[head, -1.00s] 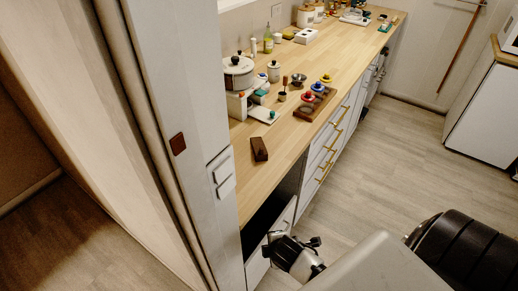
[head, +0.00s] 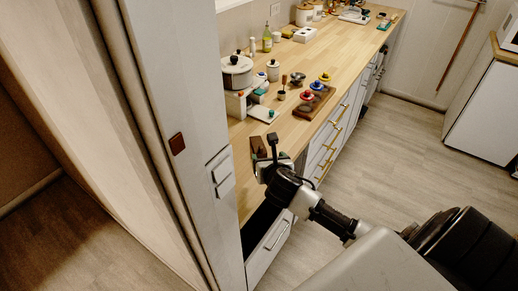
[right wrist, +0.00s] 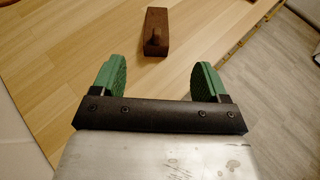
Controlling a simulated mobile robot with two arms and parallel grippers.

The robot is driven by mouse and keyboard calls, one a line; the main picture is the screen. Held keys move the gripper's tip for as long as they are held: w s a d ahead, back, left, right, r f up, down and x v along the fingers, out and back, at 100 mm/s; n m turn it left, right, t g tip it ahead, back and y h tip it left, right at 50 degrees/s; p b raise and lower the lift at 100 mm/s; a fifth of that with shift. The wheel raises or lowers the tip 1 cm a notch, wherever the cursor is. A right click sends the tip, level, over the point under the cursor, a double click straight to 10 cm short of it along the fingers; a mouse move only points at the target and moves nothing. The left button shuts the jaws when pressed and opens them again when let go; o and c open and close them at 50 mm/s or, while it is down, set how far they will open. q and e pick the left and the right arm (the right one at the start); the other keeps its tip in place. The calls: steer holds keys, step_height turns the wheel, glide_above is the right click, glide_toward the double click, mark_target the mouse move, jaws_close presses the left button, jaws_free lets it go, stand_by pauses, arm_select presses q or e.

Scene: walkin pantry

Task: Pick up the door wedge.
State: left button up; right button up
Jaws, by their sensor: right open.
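The door wedge (right wrist: 156,24) is a dark brown block lying on the wooden counter. In the right wrist view it sits at the top middle, just beyond the fingertips and lined up between them. In the head view the wedge (head: 257,144) is near the counter's front end, partly hidden by my right gripper. My right gripper (right wrist: 156,78) is open and empty, its two green-padded fingers wide apart over the counter; it also shows in the head view (head: 267,153). The wedge is not between the fingers. My left gripper is not in view.
A pot (head: 237,72), jars and a brown tray (head: 314,101) with colored-lidded items stand farther back on the counter. A white wall panel (head: 180,120) rises close to the left. Drawers with brass handles line the counter's front. The floor on the right is clear.

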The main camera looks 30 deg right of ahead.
mark_target(261, 149)
steer(key=shift+n, duration=0.3)
steer(key=x, duration=0.4)
steer(key=shift+w+d, duration=0.15)
steer(key=shift+w, duration=0.25)
steer(key=shift+a+f+p+x, duration=0.1)
steer(key=shift+p+x, duration=0.1)
steer(key=shift+x, duration=1.4)
steer(key=shift+a+f+p+x, duration=0.1)
steer(key=shift+a+p+x, duration=0.05)
steer(key=shift+x, duration=1.45)
steer(key=c, duration=1.1)
